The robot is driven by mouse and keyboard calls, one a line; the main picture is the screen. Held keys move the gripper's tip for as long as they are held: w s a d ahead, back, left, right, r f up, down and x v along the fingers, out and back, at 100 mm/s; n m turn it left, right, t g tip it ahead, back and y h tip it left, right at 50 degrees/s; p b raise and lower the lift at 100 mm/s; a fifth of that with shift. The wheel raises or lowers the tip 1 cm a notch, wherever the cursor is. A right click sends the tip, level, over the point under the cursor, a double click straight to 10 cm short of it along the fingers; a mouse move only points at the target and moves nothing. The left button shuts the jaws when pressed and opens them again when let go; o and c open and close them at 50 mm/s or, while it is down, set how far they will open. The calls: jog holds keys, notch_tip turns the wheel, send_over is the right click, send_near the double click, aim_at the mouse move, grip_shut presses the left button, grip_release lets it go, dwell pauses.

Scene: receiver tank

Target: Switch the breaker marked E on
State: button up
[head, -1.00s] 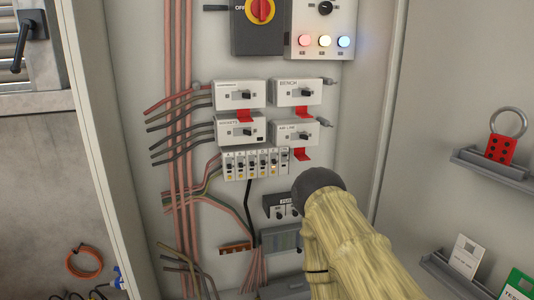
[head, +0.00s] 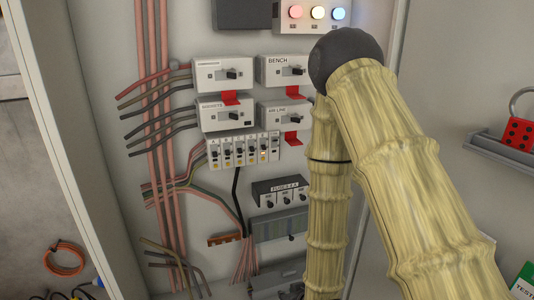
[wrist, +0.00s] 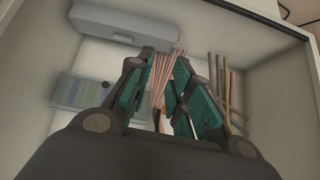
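A row of small breakers (head: 244,151) sits on the cabinet's back panel in the head view, below the four larger white switch boxes. Each breaker has a small dark lever and a yellowish mark beneath. The letters are too small to read, so I cannot tell which one is E or how its lever stands. My gripper (wrist: 160,88) shows in the wrist view with its two teal-padded fingers apart and nothing between them. It points at the cabinet's lower part, with wires beyond. In the head view my gripper does not show clearly; the breakers are unobstructed.
White switch boxes with red tabs, including one marked BENCH (head: 284,70), sit just above the breakers. A fuse block (head: 279,192) and a grey terminal block (head: 279,226) are below. Red wires (head: 163,130) run down the left.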

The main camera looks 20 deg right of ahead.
jog(key=w+r+t, duration=0.2)
jog(key=w+r, duration=0.2)
jog(key=r, duration=0.4)
jog(key=w+r+t, duration=0.2)
jog(key=w+r, duration=0.2)
jog(key=r, duration=0.4)
jog(key=t, duration=0.6)
send_near(265, 149)
jog(key=w+p, duration=0.3)
jog(key=w, duration=0.5)
jog(key=shift+a, duration=0.1)
grip_shut()
grip_release()
jog(key=s, duration=0.7)
jog(key=shift+s, duration=0.25)
